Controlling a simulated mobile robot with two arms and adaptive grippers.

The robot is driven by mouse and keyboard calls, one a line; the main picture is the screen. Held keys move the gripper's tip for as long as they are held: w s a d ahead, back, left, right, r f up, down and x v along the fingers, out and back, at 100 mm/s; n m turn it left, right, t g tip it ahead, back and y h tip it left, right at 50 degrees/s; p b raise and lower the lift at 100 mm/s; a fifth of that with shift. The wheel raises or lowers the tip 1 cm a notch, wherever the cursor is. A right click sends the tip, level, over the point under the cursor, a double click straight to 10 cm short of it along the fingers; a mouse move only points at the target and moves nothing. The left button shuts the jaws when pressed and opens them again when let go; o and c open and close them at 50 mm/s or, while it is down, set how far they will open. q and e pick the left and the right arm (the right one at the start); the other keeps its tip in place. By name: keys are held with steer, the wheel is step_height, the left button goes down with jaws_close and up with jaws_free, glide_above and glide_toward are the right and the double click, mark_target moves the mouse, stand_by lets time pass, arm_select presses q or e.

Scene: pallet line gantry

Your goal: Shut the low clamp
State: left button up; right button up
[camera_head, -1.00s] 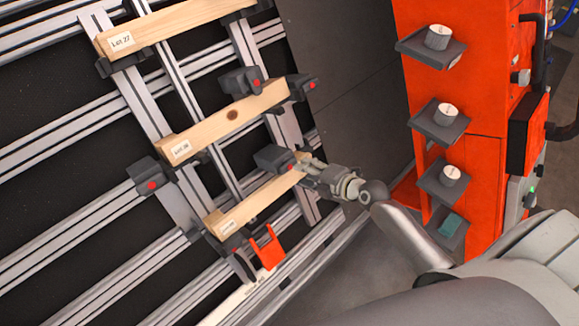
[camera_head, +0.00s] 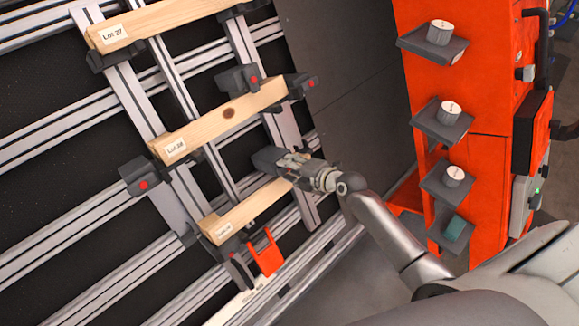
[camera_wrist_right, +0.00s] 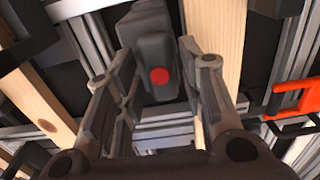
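The low clamp (camera_head: 264,159) is a dark grey block by the right end of the lowest wooden board (camera_head: 245,213). My right gripper (camera_head: 288,162) is at this clamp and hides part of it in the head view. In the right wrist view, the clamp body (camera_wrist_right: 154,45) with its red button stands between the two spread fingers (camera_wrist_right: 160,95). The fingers look open, with gaps beside the clamp; I cannot tell whether either touches it. The board (camera_wrist_right: 215,45) runs just right of the clamp there. My left gripper is not in view.
Boards labelled Lot 28 (camera_head: 225,115) and Lot 27 (camera_head: 165,20) sit above on the aluminium rail frame (camera_head: 75,205), with other red-dotted clamps. A red bracket (camera_head: 265,252) is below. An orange column (camera_head: 475,160) with small shelves stands right.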

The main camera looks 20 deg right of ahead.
jaws_close()
steer(key=shift+m+p, duration=1.2)
steer(key=shift+m, duration=2.9)
